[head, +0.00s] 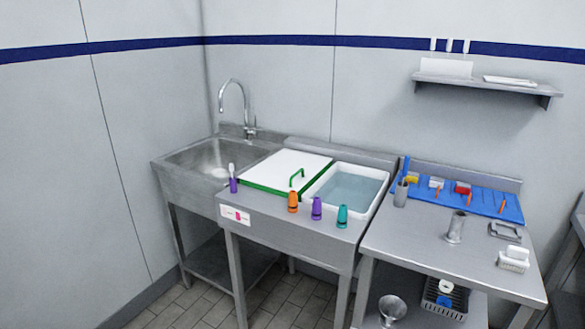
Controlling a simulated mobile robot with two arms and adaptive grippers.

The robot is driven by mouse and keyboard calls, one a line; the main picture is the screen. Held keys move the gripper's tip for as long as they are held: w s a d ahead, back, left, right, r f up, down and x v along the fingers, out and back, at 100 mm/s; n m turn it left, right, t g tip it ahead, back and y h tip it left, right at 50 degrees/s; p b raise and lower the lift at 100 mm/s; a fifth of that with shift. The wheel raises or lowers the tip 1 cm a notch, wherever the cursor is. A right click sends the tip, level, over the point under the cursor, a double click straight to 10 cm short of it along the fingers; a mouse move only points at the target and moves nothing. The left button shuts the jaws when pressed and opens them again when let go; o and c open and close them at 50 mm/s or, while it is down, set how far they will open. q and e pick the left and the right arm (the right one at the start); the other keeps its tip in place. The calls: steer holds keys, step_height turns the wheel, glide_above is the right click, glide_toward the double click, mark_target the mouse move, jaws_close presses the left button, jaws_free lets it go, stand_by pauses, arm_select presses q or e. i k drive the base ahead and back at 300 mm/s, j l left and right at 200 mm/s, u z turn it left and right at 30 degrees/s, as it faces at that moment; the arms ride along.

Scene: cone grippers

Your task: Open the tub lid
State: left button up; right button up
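The tub lid (281,167) is a white panel with a green front edge. It lies flat on the steel counter between the sink and an open tub. A green handle (297,178) stands up near its right side. The lid looks shut, and what is under it is hidden. The open white tub (311,193) on the right holds bluish water (350,188). Neither of my grippers is in view.
Orange (293,202), purple (316,208) and teal (342,216) cone-shaped items stand along the counter's front edge. A purple item with a white top (233,180) stands by the sink (209,158). A blue mat (510,209) with tools lies on the right table (420,235).

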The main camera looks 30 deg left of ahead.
mark_target(286, 170)
steer(key=i+j, duration=0.15)
steer(key=j, duration=0.25)
steer(key=i+j, duration=0.15)
steer(key=j, duration=0.2)
steer(key=i+j, duration=0.15)
steer(key=j, duration=0.25)
